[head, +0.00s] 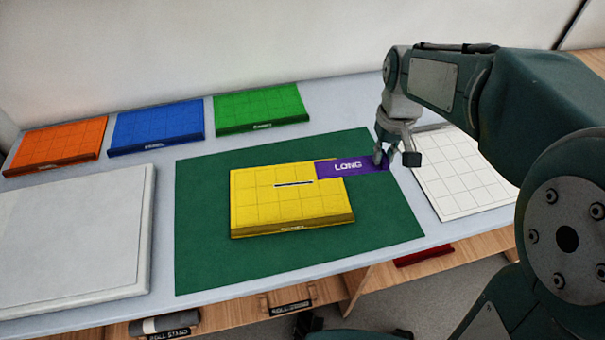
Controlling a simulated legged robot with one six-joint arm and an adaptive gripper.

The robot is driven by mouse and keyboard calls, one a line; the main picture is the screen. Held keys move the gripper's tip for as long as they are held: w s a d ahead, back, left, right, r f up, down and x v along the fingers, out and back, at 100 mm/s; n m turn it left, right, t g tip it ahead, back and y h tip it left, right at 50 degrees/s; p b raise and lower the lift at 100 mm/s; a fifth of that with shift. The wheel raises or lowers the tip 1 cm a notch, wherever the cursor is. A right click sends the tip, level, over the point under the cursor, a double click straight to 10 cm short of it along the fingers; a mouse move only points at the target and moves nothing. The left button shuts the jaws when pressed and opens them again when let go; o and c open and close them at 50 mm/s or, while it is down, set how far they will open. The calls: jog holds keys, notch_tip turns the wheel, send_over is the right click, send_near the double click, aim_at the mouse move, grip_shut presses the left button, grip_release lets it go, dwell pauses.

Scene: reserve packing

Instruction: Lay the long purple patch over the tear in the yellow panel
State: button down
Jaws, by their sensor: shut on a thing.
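The yellow panel (260,210) lies on the green mat (205,255), with a dark, narrow tear (294,184) near its middle. The long purple patch (346,167), marked LONG, is held out level to the right of the tear. Its left end overlaps the panel's upper right corner in the picture; I cannot tell whether it touches the panel. My gripper (381,157) is shut on the patch's right end, above the mat's right part. The tear is uncovered.
Orange (58,142), blue (157,124) and green (262,108) panels line the table's back left. A pale grey slab (75,240) lies at the left. A white gridded sheet (462,175) lies at the right. Bare mat surrounds the yellow panel.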

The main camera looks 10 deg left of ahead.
jog(key=a+f, duration=0.3)
jog(key=a, duration=0.1)
jog(key=w+a+f, duration=0.1)
jog(key=a+f, duration=0.2)
jog(key=a, duration=0.1)
jog(key=w+a+f, duration=0.1)
jog(key=a+f, duration=0.2)
jog(key=a, duration=0.1)
jog(key=shift+w+a, duration=0.2)
notch_tip(320, 180, down, 4)
jog(key=shift+w+a+r, duration=0.1)
jog(key=shift+a+r, duration=0.05)
jog(key=c, duration=0.6)
grip_release()
jog(key=shift+c, duration=0.2)
